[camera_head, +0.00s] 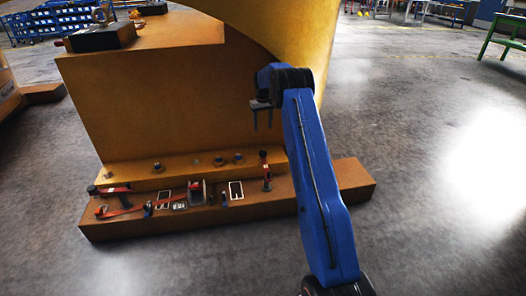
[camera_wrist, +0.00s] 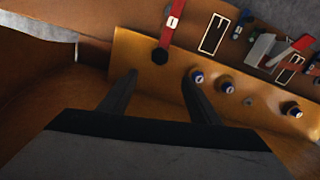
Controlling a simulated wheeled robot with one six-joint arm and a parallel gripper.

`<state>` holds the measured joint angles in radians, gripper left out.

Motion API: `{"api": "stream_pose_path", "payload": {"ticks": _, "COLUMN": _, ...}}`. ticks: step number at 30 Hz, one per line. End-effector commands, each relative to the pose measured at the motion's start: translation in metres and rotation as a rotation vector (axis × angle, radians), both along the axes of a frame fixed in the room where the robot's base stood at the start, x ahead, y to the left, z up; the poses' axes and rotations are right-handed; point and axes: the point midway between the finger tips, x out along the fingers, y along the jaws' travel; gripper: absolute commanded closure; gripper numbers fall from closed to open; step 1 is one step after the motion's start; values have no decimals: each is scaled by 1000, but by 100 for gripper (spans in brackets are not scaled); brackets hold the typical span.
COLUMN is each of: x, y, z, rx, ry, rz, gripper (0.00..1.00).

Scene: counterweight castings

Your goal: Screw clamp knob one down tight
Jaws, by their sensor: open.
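My gripper (camera_head: 262,124) is open and empty, pointing down in front of the big ochre casting and above its stepped base. In the wrist view its two dark fingers (camera_wrist: 160,80) are apart. A red clamp arm (camera_wrist: 171,32) with a white tag and a black round end lies just beyond the fingertips; a red clamp (camera_head: 266,170) stands at the right of the ledge in the head view. Two dark knobs with bluish tops, the nearer (camera_wrist: 197,76) close to the right finger and another (camera_wrist: 227,87), sit on the ledge. I cannot read which is knob one.
The lower step (camera_head: 330,187) carries other red clamps (camera_head: 117,190), a grey bracket (camera_head: 197,192) and white-outlined rectangles (camera_head: 236,190). Another knob (camera_wrist: 292,110) stands farther right in the wrist view. The casting wall (camera_head: 150,110) rises behind. The floor (camera_head: 430,220) at right is clear.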

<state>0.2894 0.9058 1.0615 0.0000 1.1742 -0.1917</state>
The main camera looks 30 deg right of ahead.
Motion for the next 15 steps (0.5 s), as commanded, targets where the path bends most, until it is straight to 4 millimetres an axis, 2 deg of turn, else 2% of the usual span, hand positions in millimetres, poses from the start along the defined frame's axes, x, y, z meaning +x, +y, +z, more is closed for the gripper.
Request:
{"api": "stream_pose_path", "payload": {"ticks": 6, "x": 0, "y": 0, "z": -1, "rx": 0, "ry": 0, "rz": 279, "gripper": 43}}
{"api": "stream_pose_path", "payload": {"ticks": 15, "x": 0, "y": 0, "z": -8, "rx": 0, "ry": 1, "rz": 384, "gripper": 43}}
